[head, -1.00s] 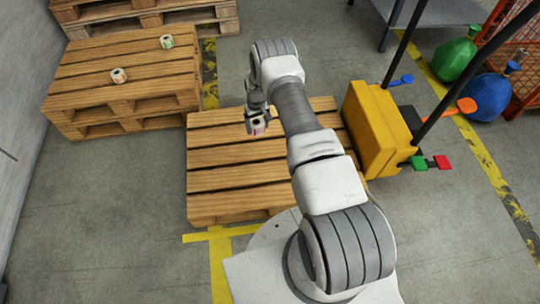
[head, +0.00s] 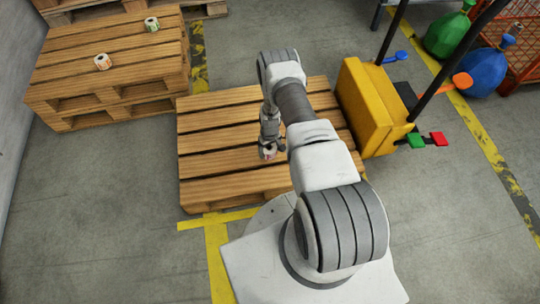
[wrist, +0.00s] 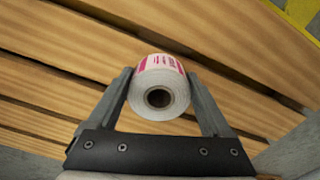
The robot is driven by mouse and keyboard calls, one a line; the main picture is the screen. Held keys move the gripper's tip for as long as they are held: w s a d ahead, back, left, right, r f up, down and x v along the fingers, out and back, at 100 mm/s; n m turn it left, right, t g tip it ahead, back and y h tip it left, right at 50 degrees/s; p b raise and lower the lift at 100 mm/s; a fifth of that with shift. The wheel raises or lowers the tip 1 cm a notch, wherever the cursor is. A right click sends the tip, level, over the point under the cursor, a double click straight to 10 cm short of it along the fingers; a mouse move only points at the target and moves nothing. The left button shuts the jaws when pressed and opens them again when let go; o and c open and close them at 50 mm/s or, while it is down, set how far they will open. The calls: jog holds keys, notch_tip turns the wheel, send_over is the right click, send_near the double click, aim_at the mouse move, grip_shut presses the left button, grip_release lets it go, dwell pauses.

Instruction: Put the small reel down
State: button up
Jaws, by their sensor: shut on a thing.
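The small reel (wrist: 160,88) is a white roll with pink-red printed labels and a dark hollow core. In the wrist view it sits between the two fingers of my gripper (wrist: 159,92), which is shut on it. In the head view my gripper (head: 268,150) points down over the near wooden pallet (head: 215,165), with the reel (head: 269,154) small at its tip. The pallet's slats fill the background of the wrist view. I cannot tell whether the reel touches the slats or is just above them.
Two other small reels, an orange-marked one (head: 102,62) and a green-marked one (head: 151,24), stand on a stacked pallet (head: 70,75) at the upper left. A yellow machine (head: 372,108) with levers stands right of the near pallet. The pallet's left part is clear.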

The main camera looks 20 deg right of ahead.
aim_at(270, 156)
jog(key=shift+s+f+b, duration=0.15)
jog(key=shift+f+b, duration=0.85)
jog(key=shift+f, duration=1.05)
jog(key=shift+f, duration=0.15)
jog(key=o, duration=1.4)
jog(key=shift+o, duration=0.2)
